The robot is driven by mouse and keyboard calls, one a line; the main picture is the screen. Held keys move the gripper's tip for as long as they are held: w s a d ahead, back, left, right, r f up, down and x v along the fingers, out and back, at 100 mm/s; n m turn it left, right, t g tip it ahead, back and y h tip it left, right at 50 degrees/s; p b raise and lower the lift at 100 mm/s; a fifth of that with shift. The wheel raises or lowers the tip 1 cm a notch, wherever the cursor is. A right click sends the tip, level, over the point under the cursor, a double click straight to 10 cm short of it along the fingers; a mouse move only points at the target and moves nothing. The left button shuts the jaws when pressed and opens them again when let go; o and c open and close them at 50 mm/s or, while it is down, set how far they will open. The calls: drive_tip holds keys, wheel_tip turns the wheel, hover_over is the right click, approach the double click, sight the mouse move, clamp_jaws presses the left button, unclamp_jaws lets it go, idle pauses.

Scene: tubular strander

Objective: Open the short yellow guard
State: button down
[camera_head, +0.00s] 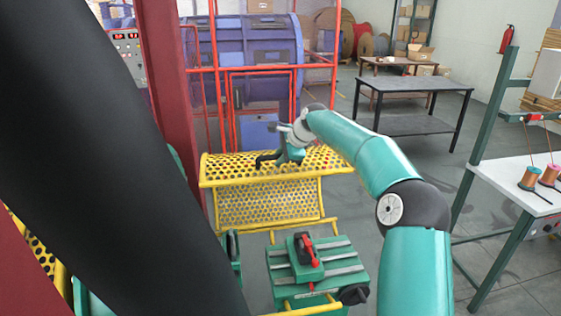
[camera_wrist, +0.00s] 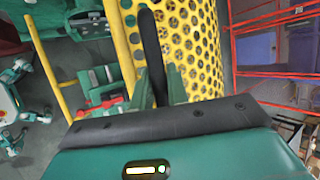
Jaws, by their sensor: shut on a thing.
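The short yellow guard (camera_head: 265,207) is a perforated curved panel with a yellow tube frame, at the centre of the head view. In the wrist view its perforated sheet (camera_wrist: 200,45) fills the upper middle, beside a yellow rail. My gripper (camera_head: 275,158) is at the guard's top edge. In the wrist view my gripper (camera_wrist: 158,74) has its two green fingers on either side of a black bar-shaped handle (camera_wrist: 149,32), and is shut on it. The handle lies against the perforated sheet in that view; how it joins the guard is hidden.
A green machine block (camera_head: 315,275) with a red-handled clamp (camera_head: 305,250) stands in front of the guard. A red frame (camera_head: 230,70) and blue drum (camera_head: 250,45) are behind. A maroon post (camera_head: 165,80) is at left. A dark table (camera_head: 415,85) stands back right; floor between is clear.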

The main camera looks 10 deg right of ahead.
drive_tip(key=shift+w+d+r, duration=0.1)
drive_tip(key=shift+w, duration=0.25)
drive_tip(key=c, duration=1.4)
unclamp_jaws()
drive_tip(key=shift+o, duration=0.2)
